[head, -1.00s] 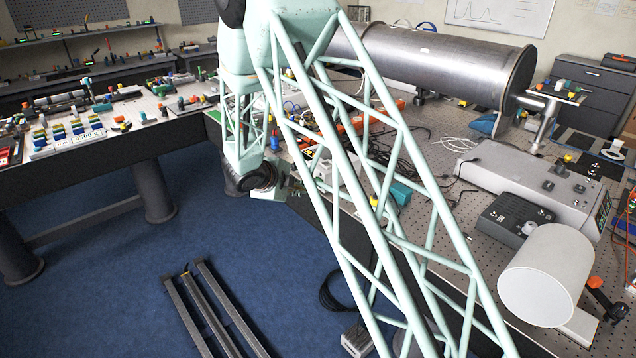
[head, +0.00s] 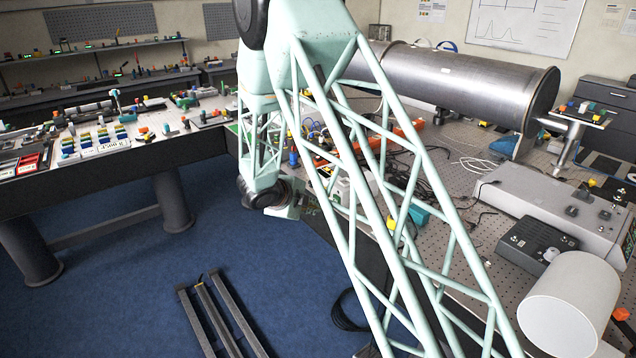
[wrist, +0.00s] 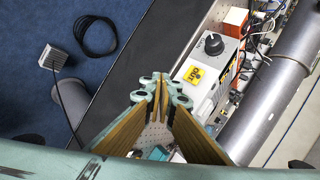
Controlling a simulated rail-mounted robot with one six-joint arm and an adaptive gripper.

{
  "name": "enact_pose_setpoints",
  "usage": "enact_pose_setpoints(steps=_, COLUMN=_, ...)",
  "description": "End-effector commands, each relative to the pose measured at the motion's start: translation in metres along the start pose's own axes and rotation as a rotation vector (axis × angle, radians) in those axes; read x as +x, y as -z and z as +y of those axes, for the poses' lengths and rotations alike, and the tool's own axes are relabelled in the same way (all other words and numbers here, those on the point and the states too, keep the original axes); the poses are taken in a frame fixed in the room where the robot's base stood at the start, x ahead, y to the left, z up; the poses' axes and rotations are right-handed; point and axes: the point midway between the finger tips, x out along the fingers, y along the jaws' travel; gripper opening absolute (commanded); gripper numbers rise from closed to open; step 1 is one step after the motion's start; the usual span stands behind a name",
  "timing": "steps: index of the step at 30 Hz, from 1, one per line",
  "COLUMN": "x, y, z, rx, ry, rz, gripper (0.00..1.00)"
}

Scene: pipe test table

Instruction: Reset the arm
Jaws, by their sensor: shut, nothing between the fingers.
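My gripper (wrist: 158,92) shows in the wrist view with its fingers together and nothing between them. Brown pads line the fingers. It hangs over the near edge of the pipe table, beside a grey box with a black knob (wrist: 212,44) and a yellow label (wrist: 193,76); I cannot tell its height above the table. In the head view my pale green lattice arm crosses the middle, with the forearm hanging down at the table edge. The gripper there is mostly hidden behind the arm's struts.
A large steel pipe (head: 455,80) lies along the back of the table. A white cylinder (head: 568,305) and a grey instrument (head: 560,205) stand at the right. Cables lie on the tabletop. A second bench (head: 110,165) stands left. Blue floor (head: 130,290) between is open beside dark rails (head: 222,318).

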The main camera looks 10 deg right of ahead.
Motion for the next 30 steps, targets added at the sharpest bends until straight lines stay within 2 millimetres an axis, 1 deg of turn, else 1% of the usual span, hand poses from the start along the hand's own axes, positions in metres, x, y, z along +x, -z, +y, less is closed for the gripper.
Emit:
enact_pose_setpoints(steps=5, x=-0.007, y=0.009, z=-0.008, rx=0.049, ry=-0.001, rz=0.008, gripper=0.00)
enact_pose_setpoints(steps=11, x=-0.025, y=0.032, z=-0.024, rx=0.193, ry=-0.007, rz=0.032, gripper=0.00)
enact_pose_setpoints(steps=21, x=-0.069, y=0.092, z=-0.056, rx=0.551, ry=-0.018, rz=0.093, gripper=0.00)
enact_pose_setpoints(steps=30, x=-0.111, y=0.145, z=-0.074, rx=0.870, ry=-0.025, rz=0.148, gripper=0.00)
